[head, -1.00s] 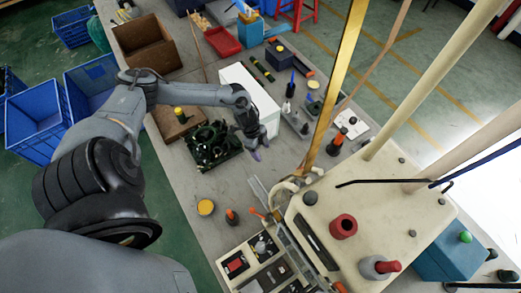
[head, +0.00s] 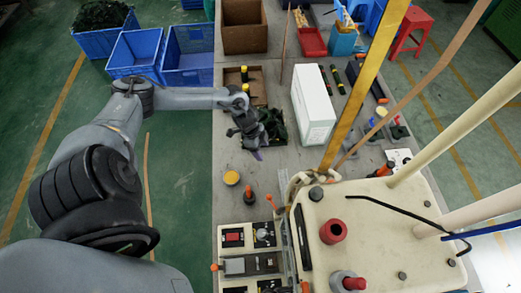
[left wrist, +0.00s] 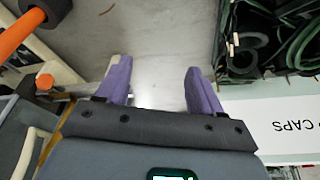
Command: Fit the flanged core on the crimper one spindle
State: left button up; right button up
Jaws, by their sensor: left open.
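My left gripper (head: 257,155) hangs over the grey bench with its purple fingers pointing down. In the left wrist view its two fingers (left wrist: 160,85) are apart, with only bare bench between them. On the cream machine top stand a red collar with a dark hole (head: 333,230) and a grey flanged piece with a red top (head: 350,282). I cannot tell which piece is the flanged core or which post is the crimper one spindle. The right gripper is not in view.
Dark green-black parts (head: 273,125) lie beside my left gripper. A white box (head: 313,105) stands right of them; its CAPS label shows in the left wrist view (left wrist: 290,126). Slanted poles cross the right side.

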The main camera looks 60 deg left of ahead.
pick_arm(q)
jog(key=shift+n, duration=0.3)
jog(key=f, duration=0.3)
jog(key=f+b, duration=0.1)
jog(key=f, duration=0.5)
jog(key=shift+s+f, duration=0.25)
jog(key=shift+f, duration=0.15)
jog(key=shift+a+r, duration=0.2)
jog(key=shift+a, duration=0.05)
jog(key=shift+a+v, duration=0.15)
jog(key=shift+v, duration=1.2)
jog(key=shift+a+v, duration=0.1)
jog(key=shift+v, duration=1.2)
jog(key=shift+w, duration=0.1)
